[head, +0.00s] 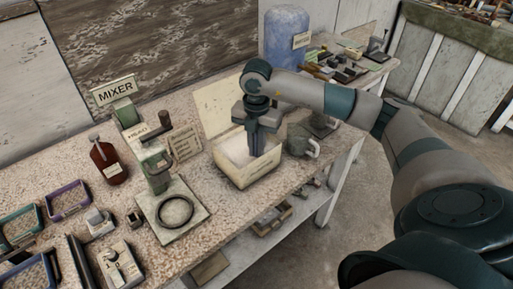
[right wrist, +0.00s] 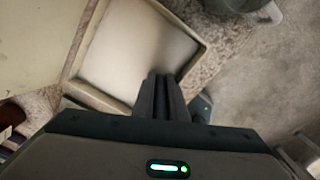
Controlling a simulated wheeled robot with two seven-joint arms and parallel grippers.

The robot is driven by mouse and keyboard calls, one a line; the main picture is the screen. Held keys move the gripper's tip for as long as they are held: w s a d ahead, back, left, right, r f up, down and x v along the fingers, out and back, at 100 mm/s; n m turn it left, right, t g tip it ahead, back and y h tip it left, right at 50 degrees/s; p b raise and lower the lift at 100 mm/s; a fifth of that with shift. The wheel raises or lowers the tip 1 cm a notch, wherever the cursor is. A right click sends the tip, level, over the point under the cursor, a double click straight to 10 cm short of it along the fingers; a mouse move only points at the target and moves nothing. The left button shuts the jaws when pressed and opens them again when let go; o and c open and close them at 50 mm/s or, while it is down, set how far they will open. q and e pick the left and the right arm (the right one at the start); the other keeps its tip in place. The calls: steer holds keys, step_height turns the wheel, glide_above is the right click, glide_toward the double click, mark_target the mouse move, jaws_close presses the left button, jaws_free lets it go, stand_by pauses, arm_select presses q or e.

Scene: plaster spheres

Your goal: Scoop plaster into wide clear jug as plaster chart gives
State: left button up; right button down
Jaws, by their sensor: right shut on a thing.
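An open cream box (head: 238,178) of white plaster stands on the speckled bench, its lid raised behind. My right gripper (head: 257,150) points down over the box's right part. In the right wrist view its fingers (right wrist: 162,88) are close together at the box's near rim (right wrist: 95,97), around something dark, apparently the scoop's handle; the scoop's bowl cannot be made out. A grey vessel with a handle (head: 301,142) stands right of the box; I cannot tell if it is the wide clear jug. A small written card (head: 185,141) stands left of the box, unreadable. My left gripper is out of view.
A green mixer stand (head: 160,180) with a round ring on its base stands left of the box, beside the MIXER sign (head: 115,91). A brown bottle (head: 107,162), trays and a switch box (head: 119,264) fill the left. A blue drum (head: 284,37) stands behind.

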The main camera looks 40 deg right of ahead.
steer(key=shift+r, duration=0.1)
steer(key=shift+r+p, duration=2.9)
steer(key=shift+r, duration=2)
